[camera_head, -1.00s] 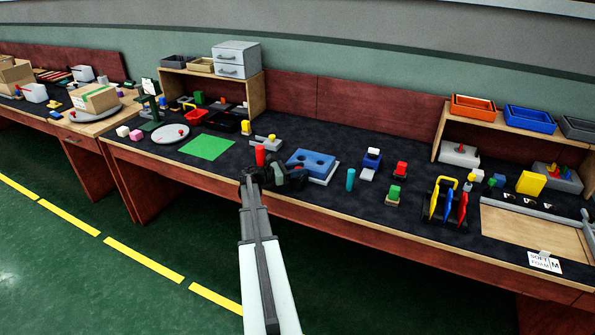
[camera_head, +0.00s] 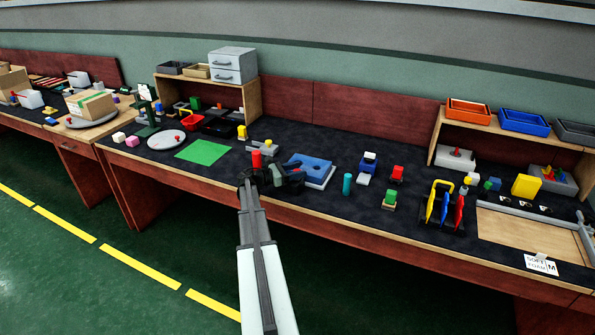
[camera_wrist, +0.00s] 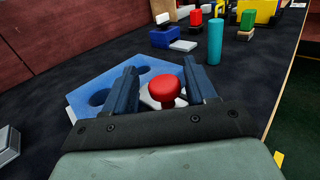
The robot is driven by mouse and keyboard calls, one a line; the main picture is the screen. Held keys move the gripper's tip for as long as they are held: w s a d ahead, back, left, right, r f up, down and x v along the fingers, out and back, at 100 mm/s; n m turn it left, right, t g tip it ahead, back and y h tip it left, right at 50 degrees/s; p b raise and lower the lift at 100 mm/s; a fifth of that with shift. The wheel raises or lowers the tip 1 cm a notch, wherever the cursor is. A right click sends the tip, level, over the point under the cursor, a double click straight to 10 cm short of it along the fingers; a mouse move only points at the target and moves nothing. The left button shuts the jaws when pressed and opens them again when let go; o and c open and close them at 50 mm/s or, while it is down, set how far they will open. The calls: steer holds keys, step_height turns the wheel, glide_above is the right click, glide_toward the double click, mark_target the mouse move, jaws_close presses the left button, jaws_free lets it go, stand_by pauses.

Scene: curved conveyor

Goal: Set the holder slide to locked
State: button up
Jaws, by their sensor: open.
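A blue holder block (camera_wrist: 125,80) with round holes lies on the dark table top; it also shows in the head view (camera_head: 300,165), on a light grey base (camera_head: 322,180). In the wrist view a red knob (camera_wrist: 167,91) stands on a pale part (camera_wrist: 150,101) at the block's near edge. My gripper (camera_wrist: 168,78) is open, with one finger on each side of the red knob and gaps visible. In the head view my gripper (camera_head: 271,179) is low at the front table edge, left of the block. Slide markings are not readable.
A red upright piece (camera_head: 256,159) shows beside my gripper in the head view. A teal cylinder (camera_head: 347,184) stands right of the block, with several small coloured blocks beyond. A green mat (camera_head: 203,152) lies left. A grey piece (camera_wrist: 8,143) is at the wrist view's left edge.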

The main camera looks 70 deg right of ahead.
steer(key=v, duration=1.3)
steer(key=shift+w, duration=0.1)
steer(key=shift+a, duration=0.2)
steer(key=s+a+f+m+t+y, duration=0.1)
steer(key=a+f+t+y, duration=0.2)
steer(key=a+f, duration=1.35)
steer(key=a+f+m+t+y, duration=0.1)
steer(key=a+f+t+y, duration=0.15)
steer(key=a+f, duration=1.45)
steer(key=s+a+f+m+y, duration=0.2)
steer(key=s+a, duration=0.5)
steer(key=a, duration=0.4)
steer(key=s+a+f+m+y, duration=0.2)
steer(key=s+a, duration=0.5)
steer(key=a, duration=0.5)
steer(key=s+a+f+m+y, duration=0.2)
steer(key=s+a, duration=0.5)
steer(key=a, duration=0.5)
steer(key=shift+s+m+y, duration=0.4)
steer(key=shift+m+y, duration=0.2)
steer(key=shift+y, duration=0.05)
